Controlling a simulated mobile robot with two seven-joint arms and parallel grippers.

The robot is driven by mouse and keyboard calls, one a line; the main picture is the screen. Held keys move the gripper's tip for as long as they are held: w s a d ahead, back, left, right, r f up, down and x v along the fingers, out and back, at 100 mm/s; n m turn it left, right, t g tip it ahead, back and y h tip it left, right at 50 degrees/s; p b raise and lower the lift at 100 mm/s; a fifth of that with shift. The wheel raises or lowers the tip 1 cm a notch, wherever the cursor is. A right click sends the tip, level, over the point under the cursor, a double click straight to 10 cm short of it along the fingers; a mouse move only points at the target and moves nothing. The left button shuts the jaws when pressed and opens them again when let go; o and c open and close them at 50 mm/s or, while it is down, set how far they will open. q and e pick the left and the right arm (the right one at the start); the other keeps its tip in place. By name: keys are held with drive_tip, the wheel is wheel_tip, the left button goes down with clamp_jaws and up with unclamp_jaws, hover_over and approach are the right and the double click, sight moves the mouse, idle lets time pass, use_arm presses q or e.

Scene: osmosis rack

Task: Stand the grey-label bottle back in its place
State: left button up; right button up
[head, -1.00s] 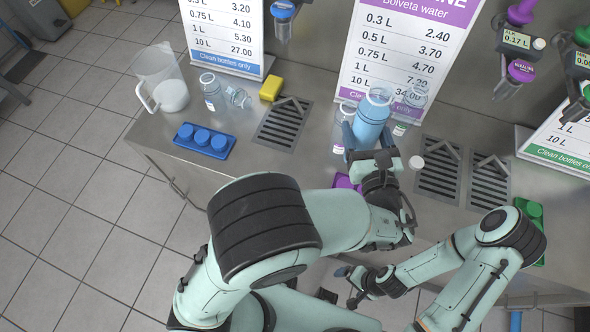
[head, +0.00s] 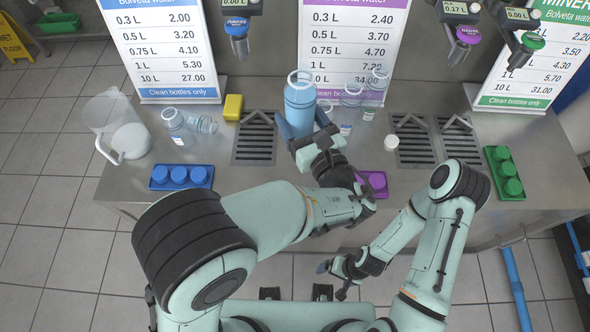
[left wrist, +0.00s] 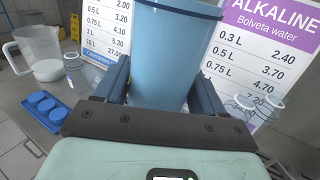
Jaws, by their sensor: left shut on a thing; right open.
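My left gripper (head: 304,130) is shut on a large blue-tinted bottle (head: 299,103), which it holds upright in front of the purple price board. The bottle also fills the middle of the left wrist view (left wrist: 172,50), between the two fingers. I see no label on its visible side. Clear labelled bottles stand behind and to its right, including one clear bottle (head: 350,101). At the left, a clear bottle (head: 174,125) and a tipped one beside it are near the jug. I cannot tell which bottle has the grey label. My right gripper (head: 334,279) is open and empty, below the counter's front edge.
A jug (head: 120,125), yellow sponge (head: 233,107), blue cap tray (head: 181,177), purple cap tray (head: 373,184) and green cap tray (head: 506,173) lie on the steel counter. A white cap (head: 391,141) lies by the drain grates. Dispenser nozzles hang above.

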use_arm(q)
wheel_tip(320, 180, down, 18)
drive_tip(key=b, duration=0.2)
use_arm(e)
drive_tip(key=s+f, duration=0.2)
drive_tip(key=f, duration=0.1)
drive_tip(key=shift+f, duration=0.15)
use_arm(q)
drive_tip(key=shift+f, duration=0.15)
drive_tip(key=o, duration=1.6)
use_arm(e)
drive_tip(key=shift+s+f, duration=0.1)
use_arm(q)
drive_tip(key=b+v, duration=0.2)
drive_tip(key=v, duration=1)
use_arm(e)
drive_tip(key=shift+s+f, duration=0.4)
drive_tip(key=shift+f, duration=0.45)
